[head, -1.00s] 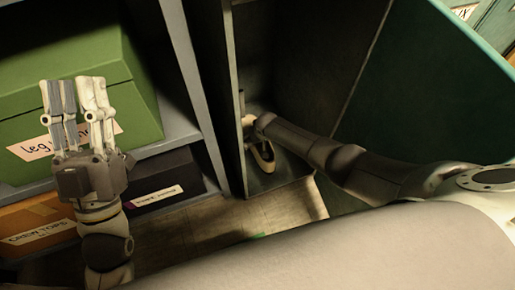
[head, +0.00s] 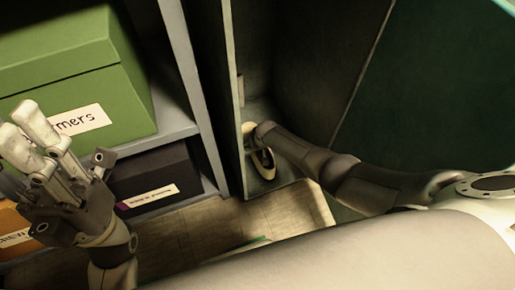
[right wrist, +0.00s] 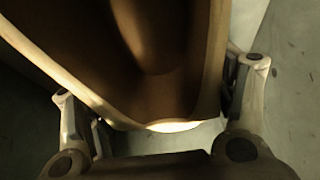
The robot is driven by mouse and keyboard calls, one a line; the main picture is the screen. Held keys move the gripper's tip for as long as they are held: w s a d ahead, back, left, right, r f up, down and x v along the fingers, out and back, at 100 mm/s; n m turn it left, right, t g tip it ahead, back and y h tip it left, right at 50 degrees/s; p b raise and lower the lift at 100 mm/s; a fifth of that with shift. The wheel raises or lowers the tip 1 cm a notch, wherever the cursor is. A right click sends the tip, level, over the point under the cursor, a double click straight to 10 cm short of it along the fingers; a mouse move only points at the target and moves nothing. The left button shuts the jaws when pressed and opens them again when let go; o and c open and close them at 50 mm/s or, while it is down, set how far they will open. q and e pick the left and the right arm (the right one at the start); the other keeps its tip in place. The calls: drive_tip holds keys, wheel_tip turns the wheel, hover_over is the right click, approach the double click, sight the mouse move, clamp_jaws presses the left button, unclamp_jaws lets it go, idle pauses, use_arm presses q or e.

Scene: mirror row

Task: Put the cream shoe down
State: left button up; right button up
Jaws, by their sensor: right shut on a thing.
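The cream shoe (head: 263,165) is low inside the tall, narrow dark locker (head: 292,188), near its left wall. My right gripper (head: 255,133) reaches in from the right and is mostly hidden by its own arm. In the right wrist view, the shoe (right wrist: 170,125) fills the space between the two fingers, with its brown inside and pale rim facing the camera. My right gripper (right wrist: 158,85) is shut on it. I cannot tell whether the shoe's sole touches the locker floor. My left gripper (head: 25,130) is raised at the left, away from the shoe, with no object visible in it.
A green box (head: 75,75) with a white label stands on a grey shelf (head: 165,139) at the left. A dark labelled box (head: 150,180) is below it. A green panel (head: 440,100) rises on the right, beside my right arm. Bare floor (head: 200,225) shows before the shelves.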

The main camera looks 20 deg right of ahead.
drive_tip(key=shift+f, duration=0.15)
drive_tip(key=shift+f, duration=0.1)
drive_tip(key=o, duration=0.8)
drive_tip(key=shift+f, duration=0.15)
drive_tip(key=o, duration=0.5)
drive_tip(key=shift+c, duration=0.2)
